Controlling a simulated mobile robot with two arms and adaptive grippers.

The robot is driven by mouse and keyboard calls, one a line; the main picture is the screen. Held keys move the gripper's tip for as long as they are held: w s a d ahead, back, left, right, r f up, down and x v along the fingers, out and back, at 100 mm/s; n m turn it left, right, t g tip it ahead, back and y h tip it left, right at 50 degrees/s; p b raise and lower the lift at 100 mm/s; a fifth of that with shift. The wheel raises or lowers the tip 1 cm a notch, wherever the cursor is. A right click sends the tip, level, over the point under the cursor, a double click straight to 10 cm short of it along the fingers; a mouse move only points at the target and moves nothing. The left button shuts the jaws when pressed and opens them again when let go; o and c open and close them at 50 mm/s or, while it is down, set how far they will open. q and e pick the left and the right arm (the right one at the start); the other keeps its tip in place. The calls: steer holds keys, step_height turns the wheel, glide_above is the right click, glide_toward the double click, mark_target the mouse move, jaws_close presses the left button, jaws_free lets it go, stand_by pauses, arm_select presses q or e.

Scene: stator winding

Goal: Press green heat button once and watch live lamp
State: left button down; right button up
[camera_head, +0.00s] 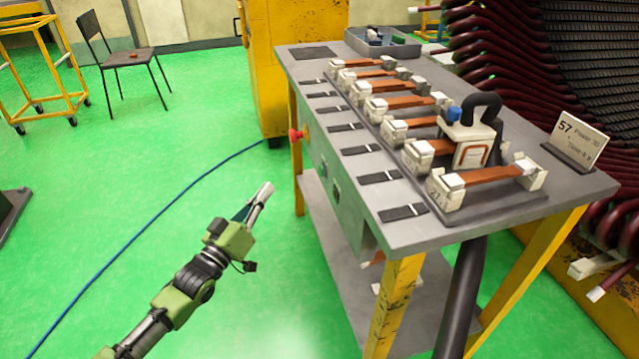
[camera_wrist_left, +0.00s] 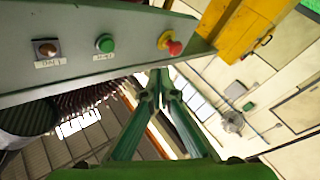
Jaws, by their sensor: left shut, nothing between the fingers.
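The green heat button (camera_wrist_left: 105,43) is on a grey control panel (camera_wrist_left: 20,80) in the left wrist view, with a small label under it. The live lamp (camera_wrist_left: 47,48) is a dark reddish-brown round on a plate to its left and looks dull. In the head view the panel (camera_head: 343,190) is on the bench's left side. My left gripper (camera_head: 266,190) is shut and empty, pointing up toward the bench, apart from the panel. In the left wrist view its fingertips (camera_wrist_left: 159,78) appear below the panel, right of the button. My right gripper is not seen.
A red mushroom knob (camera_head: 297,134) sticks out at the panel's far end, and it also shows in the wrist view (camera_wrist_left: 170,43). The bench top (camera_head: 470,232) holds a row of copper-coloured bars and a white clamp device (camera_head: 468,140). A blue cable (camera_head: 150,215) crosses the open green floor.

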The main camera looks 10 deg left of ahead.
mark_target(321, 171)
arm_select(q)
steer(key=r, duration=0.2)
steer(key=d+r+h, duration=0.1)
steer(key=shift+s+r+t, duration=0.15)
steer(key=shift+r+t, duration=0.15)
steer(key=shift+r, duration=0.05)
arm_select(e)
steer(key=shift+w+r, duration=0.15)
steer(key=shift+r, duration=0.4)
arm_select(q)
steer(key=shift+b, duration=0.3)
